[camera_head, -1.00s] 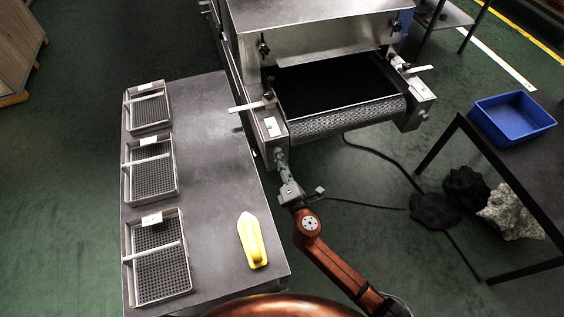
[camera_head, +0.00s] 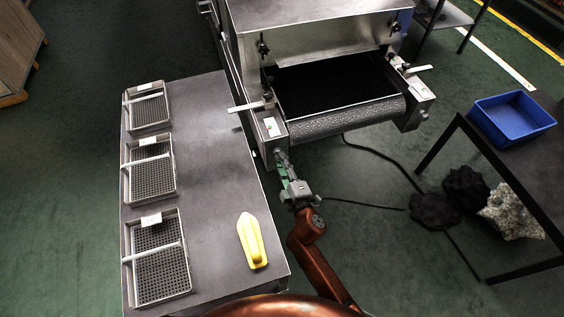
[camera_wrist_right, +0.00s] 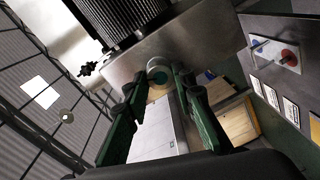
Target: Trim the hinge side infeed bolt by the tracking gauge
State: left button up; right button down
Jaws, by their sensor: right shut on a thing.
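The tunnel dryer's infeed belt (camera_head: 350,117) ends in a textured roller between two metal end blocks. On the left block, a white plate with red and green marks (camera_head: 271,127) may be the tracking gauge; its reading is too small to tell. My right gripper (camera_head: 281,160) is at the front of this left block, shut on the bolt there, mostly hidden by the fingers. In the right wrist view, the bolt's round end (camera_wrist_right: 157,70) shows between the green fingertips against the metal block. My left gripper is out of view.
A grey table (camera_head: 215,130) at left holds several perforated trays and a yellow object (camera_head: 252,241). A blue bin (camera_head: 511,118) stands on the right table. Dark and pale lumps and a black cable lie on the floor. A flat lever (camera_head: 247,107) sticks out from the left block.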

dwell(0.4)
jog(key=c, duration=1.6)
grip_release()
jog(key=v, duration=1.2)
